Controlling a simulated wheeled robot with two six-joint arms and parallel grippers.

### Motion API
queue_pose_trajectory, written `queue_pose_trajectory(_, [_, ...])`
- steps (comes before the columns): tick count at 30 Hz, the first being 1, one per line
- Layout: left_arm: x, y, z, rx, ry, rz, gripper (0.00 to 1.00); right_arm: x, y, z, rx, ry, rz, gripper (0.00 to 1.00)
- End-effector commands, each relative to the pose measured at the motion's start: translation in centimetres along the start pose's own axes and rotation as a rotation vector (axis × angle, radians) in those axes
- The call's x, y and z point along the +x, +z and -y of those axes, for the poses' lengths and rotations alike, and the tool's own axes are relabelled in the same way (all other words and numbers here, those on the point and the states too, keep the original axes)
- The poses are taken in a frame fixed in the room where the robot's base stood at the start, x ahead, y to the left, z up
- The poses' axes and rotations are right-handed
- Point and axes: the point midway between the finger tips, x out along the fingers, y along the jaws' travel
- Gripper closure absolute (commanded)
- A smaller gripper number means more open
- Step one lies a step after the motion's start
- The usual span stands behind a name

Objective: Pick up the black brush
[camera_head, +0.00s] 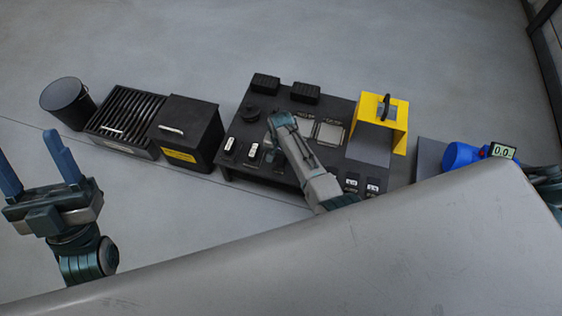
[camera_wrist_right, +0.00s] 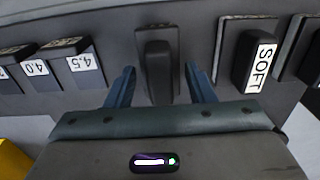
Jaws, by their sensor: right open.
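A plain black block-like piece, which I take to be the black brush (camera_wrist_right: 158,70), stands on a dark plate in the right wrist view, with no label visible. My right gripper (camera_wrist_right: 160,78) is open, one blue finger on each side of it. I see gaps at both sides; I cannot tell how deep the fingers reach. In the head view my right gripper (camera_head: 272,138) is over the left part of the dark bench (camera_head: 240,165), and its wrist covers part of the bench. My left gripper (camera_head: 28,150) is open and empty at the far left, over the floor.
A black piece labelled SOFT (camera_wrist_right: 255,60) is beside the brush; pieces marked 4.0 and 4.5 (camera_wrist_right: 82,62) are on the other side. A yellow stand (camera_head: 399,130), blue device (camera_head: 460,155), black box (camera_head: 195,125), slotted rack (camera_head: 125,110) and bin (camera_head: 66,95) stand around.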

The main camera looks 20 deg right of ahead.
Motion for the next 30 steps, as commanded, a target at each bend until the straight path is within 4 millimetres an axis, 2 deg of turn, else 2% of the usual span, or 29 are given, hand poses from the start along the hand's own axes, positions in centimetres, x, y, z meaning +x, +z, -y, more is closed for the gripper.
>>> queue_pose_trajectory(10, [0.11, -0.63, -0.04, 0.004, 0.003, -0.039, 0.39, 0.25, -0.02, -0.01, 0.000, 0.000, -0.001, 0.51])
queue_pose_trajectory(15, [0.10, -0.62, -0.04, 0.004, 0.003, -0.038, 0.39, 0.25, -0.02, -0.01, 0.000, 0.000, -0.001, 0.84])
queue_pose_trajectory(18, [0.09, -0.61, -0.04, 0.004, 0.003, -0.038, 0.39, 0.25, -0.01, -0.01, 0.000, 0.000, -0.001, 1.00])
queue_pose_trajectory(30, [0.22, -0.34, 0.00, 0.002, 0.002, -0.018, 0.39, 0.10, -0.03, -0.04, 0.000, 0.000, -0.001, 1.00])
